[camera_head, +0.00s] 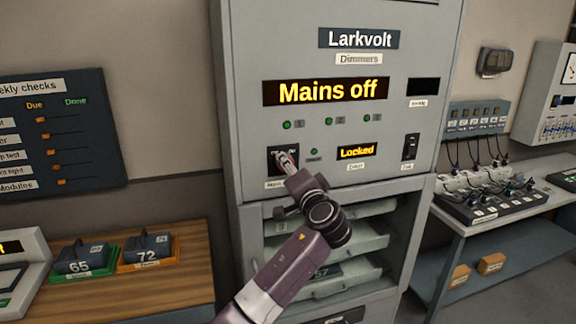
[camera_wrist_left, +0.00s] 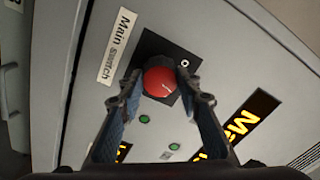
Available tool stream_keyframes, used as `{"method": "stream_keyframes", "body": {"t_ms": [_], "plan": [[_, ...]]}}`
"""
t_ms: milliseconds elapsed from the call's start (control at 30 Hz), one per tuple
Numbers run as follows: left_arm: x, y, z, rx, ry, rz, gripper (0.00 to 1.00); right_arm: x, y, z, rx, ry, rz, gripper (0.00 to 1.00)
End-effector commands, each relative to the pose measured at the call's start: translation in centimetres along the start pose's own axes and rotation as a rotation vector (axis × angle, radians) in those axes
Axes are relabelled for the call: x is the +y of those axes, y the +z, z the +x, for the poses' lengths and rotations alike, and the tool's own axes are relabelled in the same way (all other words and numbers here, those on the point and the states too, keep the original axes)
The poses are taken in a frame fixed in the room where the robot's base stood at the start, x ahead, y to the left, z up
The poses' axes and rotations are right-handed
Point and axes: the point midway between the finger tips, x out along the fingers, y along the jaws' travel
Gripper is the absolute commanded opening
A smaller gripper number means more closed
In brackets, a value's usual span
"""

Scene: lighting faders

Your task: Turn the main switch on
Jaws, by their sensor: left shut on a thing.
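The main switch is a red round knob (camera_wrist_left: 160,80) on a black square plate (camera_wrist_left: 185,92) in the left wrist view, beside a "Main switch" label (camera_wrist_left: 117,47). My left gripper (camera_wrist_left: 157,84) is shut on the knob, one finger on each side. In the head view my left gripper (camera_head: 287,162) reaches the black switch plate at the lower left of the grey Larkvolt cabinet (camera_head: 236,100) and hides most of the knob. The cabinet display (camera_head: 326,91) reads "Mains off". My right gripper is in neither view.
A small display (camera_head: 357,151) reads "Locked", and a black switch (camera_head: 410,147) sits to its right. Shelves (camera_head: 372,245) lie below the panel. A wooden bench (camera_head: 185,270) stands left, a table with cabled gear (camera_head: 488,195) right. A checks board (camera_head: 85,130) hangs on the wall.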

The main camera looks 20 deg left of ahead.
Motion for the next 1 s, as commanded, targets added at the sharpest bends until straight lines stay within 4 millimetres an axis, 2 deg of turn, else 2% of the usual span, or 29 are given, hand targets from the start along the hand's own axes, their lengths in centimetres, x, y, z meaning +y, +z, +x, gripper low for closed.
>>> {"method": "stream_keyframes", "body": {"t_ms": [500,1000], "plan": [[0.0,0.0,0.0,-0.002,0.004,0.416,0.07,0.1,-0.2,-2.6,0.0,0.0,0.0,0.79],[0.2,0.1,0.0,-0.001,0.004,0.546,0.08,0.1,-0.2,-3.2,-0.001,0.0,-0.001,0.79]]}}
